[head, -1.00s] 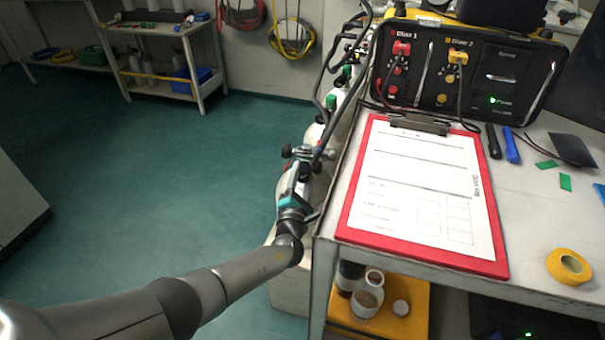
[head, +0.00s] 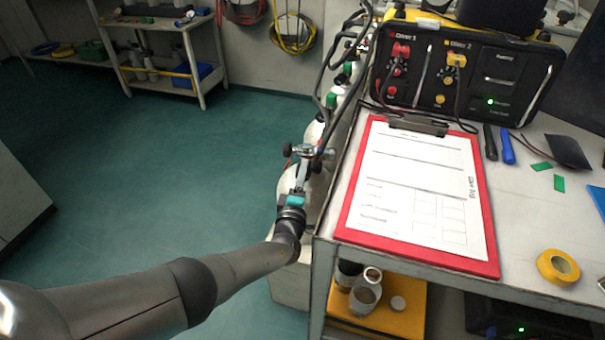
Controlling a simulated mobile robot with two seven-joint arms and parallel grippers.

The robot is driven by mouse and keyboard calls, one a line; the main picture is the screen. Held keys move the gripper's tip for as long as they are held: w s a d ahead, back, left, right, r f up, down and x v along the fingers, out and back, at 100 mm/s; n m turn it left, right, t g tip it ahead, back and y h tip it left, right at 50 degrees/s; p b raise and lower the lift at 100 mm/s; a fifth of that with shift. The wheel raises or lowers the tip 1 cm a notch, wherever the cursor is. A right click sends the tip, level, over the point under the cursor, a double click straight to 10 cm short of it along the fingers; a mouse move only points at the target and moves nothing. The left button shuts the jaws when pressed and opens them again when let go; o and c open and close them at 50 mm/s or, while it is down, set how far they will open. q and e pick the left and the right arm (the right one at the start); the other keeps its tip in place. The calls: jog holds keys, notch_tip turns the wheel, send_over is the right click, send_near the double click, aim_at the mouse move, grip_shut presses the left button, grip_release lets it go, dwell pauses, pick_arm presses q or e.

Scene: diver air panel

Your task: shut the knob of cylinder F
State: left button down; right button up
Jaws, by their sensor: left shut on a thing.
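The nearest white cylinder (head: 317,186) in the row stands at the left side of the bench. Its valve (head: 306,151) has a black knob end (head: 287,149) sticking out to the left and a hose running up. No letter is readable on it, so I cannot confirm from a label that it is F. My left gripper (head: 302,163), dark with a teal band, reaches up to this valve from below. It is shut on the knob at the valve; the fingers hide most of the grip. My right gripper is not in view.
Farther cylinders with green parts (head: 332,100) and black hoses stand behind, close to the bench (head: 325,238). A red clipboard (head: 343,222) and the diver panel (head: 520,75) are on the bench. Open green floor (head: 160,180) lies left.

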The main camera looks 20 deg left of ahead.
pick_arm(q)
jog(key=shift+m, duration=0.4)
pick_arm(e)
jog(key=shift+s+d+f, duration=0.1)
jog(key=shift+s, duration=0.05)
pick_arm(q)
jog(key=shift+c, duration=1.5)
grip_release()
jog(key=shift+s, duration=0.2)
jog(key=s+p, duration=0.4)
jog(key=s, duration=0.3)
jog(key=shift+d+f, duration=0.15)
jog(key=shift+d, duration=0.25)
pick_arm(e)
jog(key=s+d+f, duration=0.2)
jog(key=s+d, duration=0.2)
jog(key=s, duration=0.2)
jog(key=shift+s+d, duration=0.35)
